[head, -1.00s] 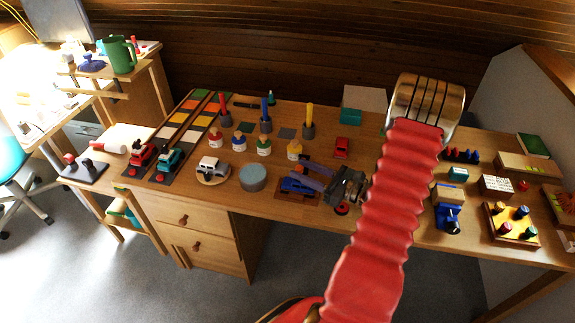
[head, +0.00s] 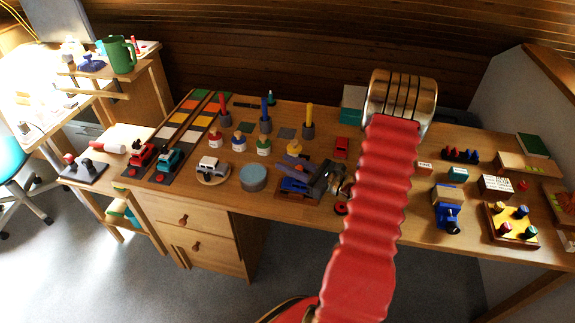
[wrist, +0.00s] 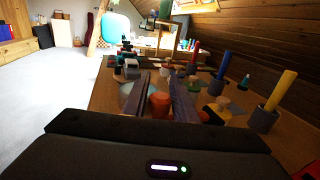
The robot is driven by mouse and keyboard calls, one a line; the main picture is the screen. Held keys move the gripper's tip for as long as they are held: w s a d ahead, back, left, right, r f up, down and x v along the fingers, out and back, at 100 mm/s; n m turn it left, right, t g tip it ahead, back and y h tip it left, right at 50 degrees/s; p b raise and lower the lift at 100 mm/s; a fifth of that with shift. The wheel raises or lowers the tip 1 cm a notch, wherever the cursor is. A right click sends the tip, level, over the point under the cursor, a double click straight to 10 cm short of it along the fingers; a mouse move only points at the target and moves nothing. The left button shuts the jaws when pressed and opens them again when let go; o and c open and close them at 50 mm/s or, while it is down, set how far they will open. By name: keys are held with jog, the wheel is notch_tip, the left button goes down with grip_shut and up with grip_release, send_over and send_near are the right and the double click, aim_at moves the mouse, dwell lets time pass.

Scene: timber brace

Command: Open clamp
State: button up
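A blue piece (head: 294,185) on a brown base (head: 284,197) lies at the front middle of the bench, partly hidden under my gripper; it may be the clamp. A second blue device with a wooden block and black knob (head: 447,215) stands farther right. I cannot tell for certain which is the clamp. My gripper (head: 285,171) is low over the brown base and points left. In the wrist view my gripper (wrist: 160,80) has its two fingers apart. An orange-red cylindrical part (wrist: 159,104) shows between them; I cannot tell whether they touch it.
A grey-blue round tin (head: 253,178) and a white toy car (head: 211,168) stand left of my gripper. Several paint jars (head: 264,146) and cups with coloured sticks (head: 308,128) stand behind it. A red toy car (head: 341,147) is behind my wrist.

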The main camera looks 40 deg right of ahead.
grip_shut()
